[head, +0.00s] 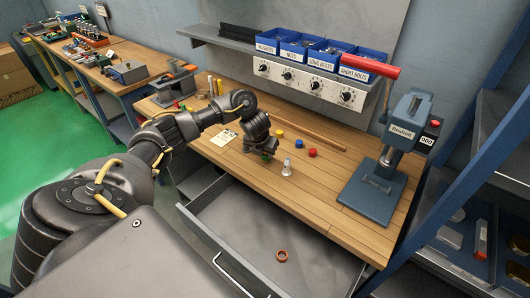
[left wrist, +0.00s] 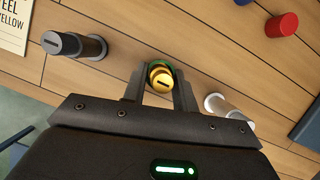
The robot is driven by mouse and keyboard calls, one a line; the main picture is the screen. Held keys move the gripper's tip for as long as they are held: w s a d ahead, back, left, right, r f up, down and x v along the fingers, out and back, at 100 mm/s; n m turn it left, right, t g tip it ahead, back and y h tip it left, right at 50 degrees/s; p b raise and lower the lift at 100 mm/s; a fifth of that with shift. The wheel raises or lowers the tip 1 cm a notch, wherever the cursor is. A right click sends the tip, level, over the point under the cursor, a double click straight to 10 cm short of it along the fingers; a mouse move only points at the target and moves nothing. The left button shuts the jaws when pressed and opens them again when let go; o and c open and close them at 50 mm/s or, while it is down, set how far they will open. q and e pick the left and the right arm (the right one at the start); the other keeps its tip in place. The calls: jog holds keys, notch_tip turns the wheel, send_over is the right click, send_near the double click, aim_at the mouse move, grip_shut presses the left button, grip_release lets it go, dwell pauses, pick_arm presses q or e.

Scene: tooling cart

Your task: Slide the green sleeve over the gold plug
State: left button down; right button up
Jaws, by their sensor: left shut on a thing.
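My left gripper (head: 265,153) is low over the wooden bench, pointing down. It also shows in the left wrist view (left wrist: 160,88), with its two fingers shut on the green sleeve (left wrist: 157,66). The sleeve's green rim shows as an arc between the fingers, and a bit of the sleeve (head: 266,158) shows below the gripper in the head view. The gold plug (left wrist: 162,80) shows its slotted round top inside that arc, between the fingers. How far down the sleeve sits around the plug is hidden. The gold plug is hidden in the head view. My right gripper is not in view.
A silver plug (head: 287,167) stands close to the right of the gripper; a dark grey plug (left wrist: 75,45) stands on its other side. Blue (head: 298,144), red (head: 312,153) and yellow (head: 280,133) caps lie behind. An open drawer (head: 240,235) holds an orange-red ring (head: 281,255). A press (head: 395,150) stands right.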

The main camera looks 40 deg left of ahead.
pick_arm(q)
jog(key=c, duration=0.6)
grip_release()
jog(key=shift+o, duration=0.2)
jog(key=shift+r, duration=0.1)
jog(key=shift+r+p, duration=5.05)
jog(key=shift+r, duration=0.65)
notch_tip(320, 180, up, 3)
jog(key=shift+p, duration=0.5)
